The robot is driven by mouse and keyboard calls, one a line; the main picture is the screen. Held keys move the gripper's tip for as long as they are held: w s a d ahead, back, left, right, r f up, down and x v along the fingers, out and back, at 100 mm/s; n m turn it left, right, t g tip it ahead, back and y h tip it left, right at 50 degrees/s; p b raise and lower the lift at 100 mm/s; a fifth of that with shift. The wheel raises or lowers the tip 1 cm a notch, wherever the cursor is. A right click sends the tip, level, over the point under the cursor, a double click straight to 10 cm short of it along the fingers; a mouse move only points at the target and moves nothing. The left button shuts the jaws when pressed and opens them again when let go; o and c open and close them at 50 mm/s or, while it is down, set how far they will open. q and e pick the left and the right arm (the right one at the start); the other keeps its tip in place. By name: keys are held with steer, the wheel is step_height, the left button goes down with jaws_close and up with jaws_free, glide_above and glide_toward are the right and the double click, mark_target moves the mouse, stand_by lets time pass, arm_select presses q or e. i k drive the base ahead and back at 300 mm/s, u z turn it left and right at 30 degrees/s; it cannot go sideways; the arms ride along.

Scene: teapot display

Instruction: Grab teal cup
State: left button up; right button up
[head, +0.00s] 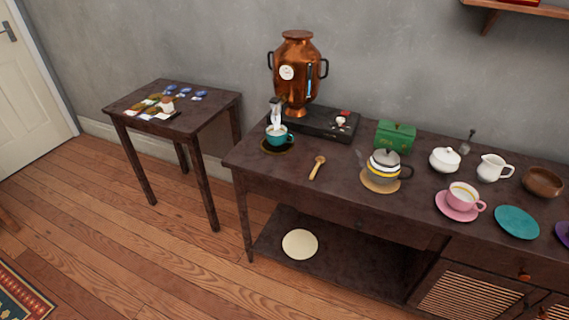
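The teal cup (280,139) stands upright near the left end of the long dark table. It rests on a small dark round mat or saucer (265,148). A grey and white upright piece (276,113) is right above and partly in the cup; I cannot tell whether it is a spout with liquid or a separate object. The cup's handle points right. Neither of my grippers shows in the head view.
A copper samovar (297,75) on a dark base (318,122) stands behind the cup. A wooden spoon (317,168) and a striped teapot (384,165) are to its right. A pink cup (462,196) and a teal saucer (517,222) lie further right. A side table (205,115) stands left.

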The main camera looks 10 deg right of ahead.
mark_target(277, 138)
steer(key=u, duration=0.75)
steer(key=i, duration=1.1)
steer(key=z, duration=0.35)
